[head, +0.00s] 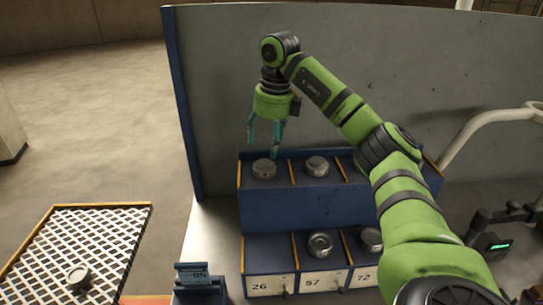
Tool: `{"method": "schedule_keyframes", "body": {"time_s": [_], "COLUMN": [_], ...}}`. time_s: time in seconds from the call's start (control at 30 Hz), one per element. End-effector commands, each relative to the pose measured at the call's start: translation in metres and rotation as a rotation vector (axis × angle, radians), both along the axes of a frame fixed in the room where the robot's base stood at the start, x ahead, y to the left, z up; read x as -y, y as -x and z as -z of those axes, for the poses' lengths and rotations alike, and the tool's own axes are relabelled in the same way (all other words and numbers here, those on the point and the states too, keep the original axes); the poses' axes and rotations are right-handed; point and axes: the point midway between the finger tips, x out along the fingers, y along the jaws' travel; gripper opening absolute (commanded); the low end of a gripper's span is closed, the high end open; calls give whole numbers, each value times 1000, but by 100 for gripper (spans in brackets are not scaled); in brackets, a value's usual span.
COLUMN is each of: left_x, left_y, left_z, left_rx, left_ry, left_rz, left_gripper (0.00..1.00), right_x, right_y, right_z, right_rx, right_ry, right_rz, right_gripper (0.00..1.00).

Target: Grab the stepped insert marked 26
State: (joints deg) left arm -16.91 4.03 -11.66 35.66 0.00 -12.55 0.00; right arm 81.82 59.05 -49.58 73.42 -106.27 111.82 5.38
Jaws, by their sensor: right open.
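A blue two-tier rack (290,208) has front labels 26, 57 and 72. The label 26 (260,287) is on the leftmost lower bay, where I see no insert. A round grey metal insert (264,169) sits in the leftmost bay of the upper tier, in the same column. I cannot read any mark on it. My right gripper (263,147) is open, pointing down just above this insert, with nothing seen between its fingers. My left gripper is not in view.
Other round inserts sit in the upper second bay (317,165) and the lower bays labelled 57 (320,244) and 72 (370,238). Another round piece (78,278) lies on a white mesh tray (95,237) at left. A grey panel (225,85) rises behind the rack.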

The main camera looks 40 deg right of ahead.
Motion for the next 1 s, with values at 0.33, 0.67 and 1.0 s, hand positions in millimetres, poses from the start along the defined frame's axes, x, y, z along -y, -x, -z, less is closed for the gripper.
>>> {"method": "schedule_keyframes", "body": {"time_s": [0.33, 0.67, 1.0], "left_x": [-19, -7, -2], "left_y": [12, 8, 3], "left_z": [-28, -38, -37], "left_rx": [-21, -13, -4], "left_ry": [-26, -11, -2], "left_rz": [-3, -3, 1], "left_gripper": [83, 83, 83], "right_x": [2, 1, 1], "right_y": [-5, -11, -11], "right_z": [34, 66, 66], "right_rx": [-7, 0, 0], "right_ry": [0, -1, -1], "right_rz": [1, 0, -1], "right_gripper": [72, 72, 1]}}
